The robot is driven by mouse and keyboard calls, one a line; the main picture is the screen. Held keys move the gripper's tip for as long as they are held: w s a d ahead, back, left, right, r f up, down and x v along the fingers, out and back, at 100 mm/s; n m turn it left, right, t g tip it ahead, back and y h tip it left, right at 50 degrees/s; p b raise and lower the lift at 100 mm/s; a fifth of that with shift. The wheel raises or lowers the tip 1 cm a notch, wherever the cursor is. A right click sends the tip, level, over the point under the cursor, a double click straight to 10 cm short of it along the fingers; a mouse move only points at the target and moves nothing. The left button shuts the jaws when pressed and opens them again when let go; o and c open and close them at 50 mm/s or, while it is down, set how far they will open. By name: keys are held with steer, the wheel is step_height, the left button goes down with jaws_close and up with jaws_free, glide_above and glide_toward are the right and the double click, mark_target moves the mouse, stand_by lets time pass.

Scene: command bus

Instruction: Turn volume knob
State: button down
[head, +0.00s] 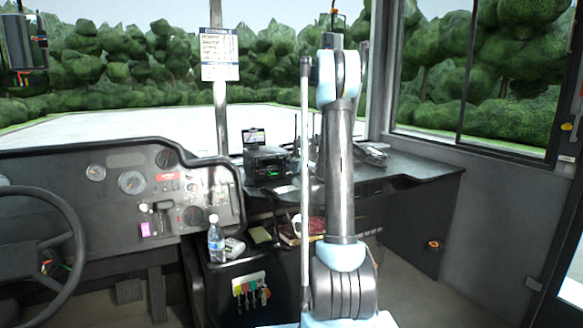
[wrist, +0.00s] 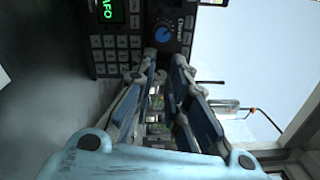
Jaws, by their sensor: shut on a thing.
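The radio (head: 266,163) with a lit green display stands on the dash in the head view. In the wrist view its front (wrist: 121,54) fills the top, with rows of keys and a green screen. A blue knob (wrist: 164,33) beside a label that seems to read "Channel" is in plain sight just beyond my fingertips. My gripper (wrist: 164,60) reaches to the radio's front below that knob, its fingertips shut on a dark knob, which I take to be the volume knob. The fingers mostly hide it, so its setting cannot be told. My gripper cannot be made out in the head view.
My arm blocks part of the dash in the head view. A steering wheel (head: 69,225) is at the left. A water bottle (head: 216,240) stands on the lower console. The dash top (head: 415,171) has bare room at the right.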

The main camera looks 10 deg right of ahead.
steer(key=shift+n, duration=2.2)
steer(key=c, duration=1.8)
jaws_free()
steer(key=shift+w+f, duration=0.1)
steer(key=v, duration=1.2)
steer(key=shift+d, duration=0.1)
